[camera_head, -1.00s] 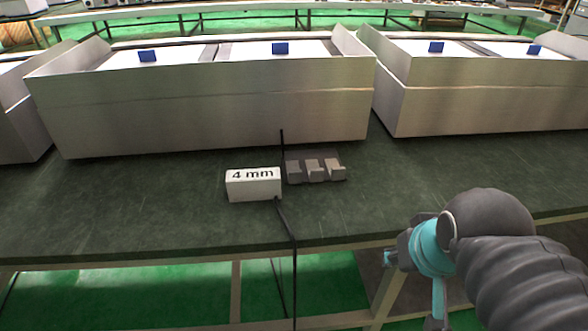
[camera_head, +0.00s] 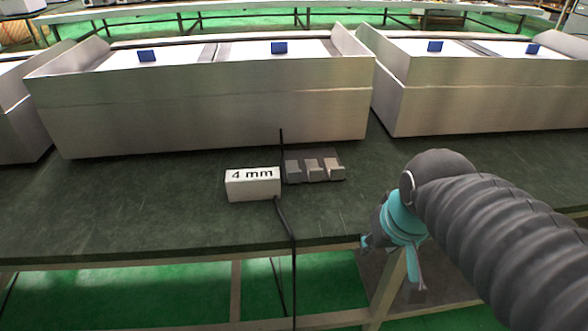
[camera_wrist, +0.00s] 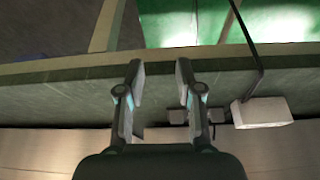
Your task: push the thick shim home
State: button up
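A small grey block set (camera_head: 314,178) with several raised pieces sits on the dark green bench, right of a white block marked "4 mm" (camera_head: 253,184). I cannot tell which piece is the thick shim. In the wrist view the grey pieces (camera_wrist: 178,117) show partly behind my right finger, and the white block (camera_wrist: 262,112) is to their right. My gripper (camera_wrist: 159,75) is open and empty, its two fingers apart over the bench.
A thin black cable (camera_head: 290,235) runs beside the white block and over the front edge. Long metal housings (camera_head: 210,105) line the back of the bench (camera_head: 130,205). Bare bench lies left of the white block and right of the grey set.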

jog(key=shift+g, duration=0.7)
jog(key=w+a+r, duration=0.1)
jog(key=w+a, duration=0.1)
jog(key=w, duration=0.1)
jog(key=w+a+r, duration=0.1)
jog(key=w+a, duration=0.1)
jog(key=w, duration=0.1)
jog(key=w+a+r, duration=0.1)
jog(key=w+a, duration=0.1)
jog(key=w, duration=0.2)
jog(key=shift+a+r+p, duration=0.15)
jog(key=shift+a+p, duration=0.1)
jog(key=shift+p, duration=0.05)
jog(key=w+a+r+m+g, duration=0.2)
jog(key=w+a+r+m, duration=0.1)
jog(key=w+a+m, duration=0.45)
notch_tip(320, 180, up, 6)
jog(key=m, duration=1)
send_over(295, 171)
jog(key=shift+g, duration=0.4)
notch_tip(295, 171, down, 13)
jog(key=shift+f+b, duration=0.2)
jog(key=shift+b, duration=0.55)
jog(key=shift+c, duration=0.2)
grip_shut()
jog(key=shift+w, duration=0.1)
